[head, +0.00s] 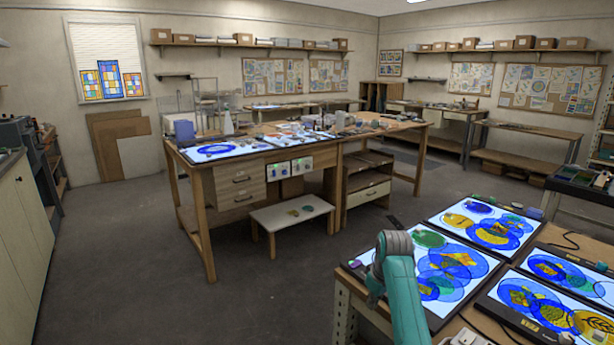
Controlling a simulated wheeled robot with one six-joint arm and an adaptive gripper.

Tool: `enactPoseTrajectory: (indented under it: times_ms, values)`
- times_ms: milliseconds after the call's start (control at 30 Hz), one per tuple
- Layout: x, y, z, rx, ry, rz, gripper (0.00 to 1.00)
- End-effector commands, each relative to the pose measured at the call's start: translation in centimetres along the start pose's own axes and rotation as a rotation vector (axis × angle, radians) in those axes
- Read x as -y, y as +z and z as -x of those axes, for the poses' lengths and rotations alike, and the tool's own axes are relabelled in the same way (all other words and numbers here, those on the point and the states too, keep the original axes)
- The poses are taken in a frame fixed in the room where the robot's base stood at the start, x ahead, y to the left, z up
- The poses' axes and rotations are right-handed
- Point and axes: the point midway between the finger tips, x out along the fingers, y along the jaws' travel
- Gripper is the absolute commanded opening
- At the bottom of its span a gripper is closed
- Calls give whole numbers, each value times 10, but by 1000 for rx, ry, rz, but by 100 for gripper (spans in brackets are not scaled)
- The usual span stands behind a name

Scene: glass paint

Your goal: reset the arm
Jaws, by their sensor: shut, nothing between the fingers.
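My arm shows at the lower right of the head view, with a teal link rising to a grey joint. It stands in front of the near light table and covers part of it. My gripper is outside the picture. The near work table (352,299) carries several lit panels with blue, green and yellow painted glass. One such panel (479,297) lies just right of my arm, and another lit panel (457,205) lies behind it.
A large wooden workbench (205,181) with a lit panel (226,149) stands in the middle, with a low stool (292,211) before it. Cabinets (22,235) line the left wall. Bare grey floor (130,265) lies between. A dark tray (578,176) stands far right.

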Motion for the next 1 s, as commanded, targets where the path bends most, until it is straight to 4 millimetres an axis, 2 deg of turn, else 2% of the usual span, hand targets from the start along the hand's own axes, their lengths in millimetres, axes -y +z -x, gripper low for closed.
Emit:
enactPoseTrajectory:
  times_ms: [300, 500, 700, 833, 1000]
  values:
    - [30, 61, -101, -95, 65, -68, 0]
    - [57, 110, -152, -168, 111, -116, 0]
    - [86, 164, -188, -242, 155, -160, 0]
    - [107, 200, -204, -292, 181, -188, 0]
    - [136, 248, -214, -358, 213, -224, 0]
